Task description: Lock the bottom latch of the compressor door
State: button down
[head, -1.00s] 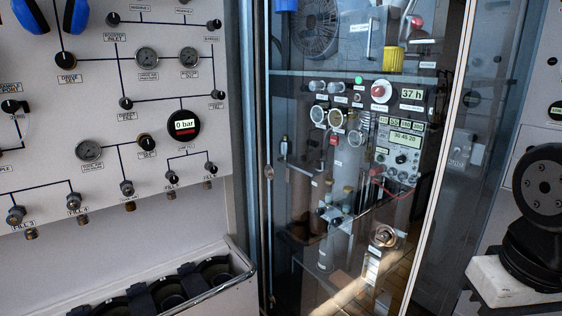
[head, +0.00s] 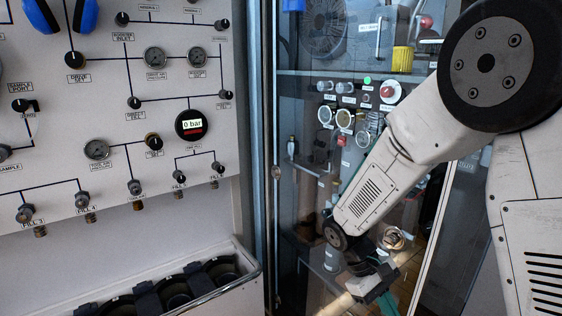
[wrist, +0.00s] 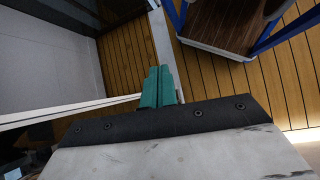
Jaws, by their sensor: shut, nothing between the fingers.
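The compressor door (head: 425,245) is a tall glass panel with a pale frame, standing right of centre in the head view. Gauges and a cylinder show behind the glass. My gripper (head: 388,300) is low in front of the door, near its lower right part. In the wrist view its teal fingers (wrist: 157,86) are together and hold nothing. A pale frame edge (wrist: 70,112) runs from the left towards the fingertips there; I cannot tell whether they touch it. I cannot make out the bottom latch in either view.
A gauge panel (head: 115,120) fills the left of the head view, above an open bin (head: 250,281) with dark round slots. The wrist view shows plank flooring (wrist: 125,60) and a brown-topped piece with blue legs (wrist: 225,22) at upper right.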

jog(key=w+a+f+n+t+h, duration=0.1)
jog(key=w+f+n+h, duration=0.2)
jog(key=f, duration=0.9)
jog(key=w+f+n+t+h, duration=0.1)
jog(key=w+f+n+h, duration=0.2)
jog(key=f, duration=0.9)
notch_tip(320, 180, down, 34)
jog(key=s+n+t, duration=0.2)
jog(key=n+t, duration=0.6)
jog(key=n, duration=0.3)
jog(key=w+a+f+n+t+y, duration=0.2)
jog(key=w+f+t, duration=0.15)
jog(key=w, duration=0.25)
jog(key=w+d, duration=0.3)
jog(key=d, duration=0.2)
jog(key=shift+w+d+g, duration=0.15)
jog(key=shift+g, duration=0.3)
jog(key=shift+f, duration=0.35)
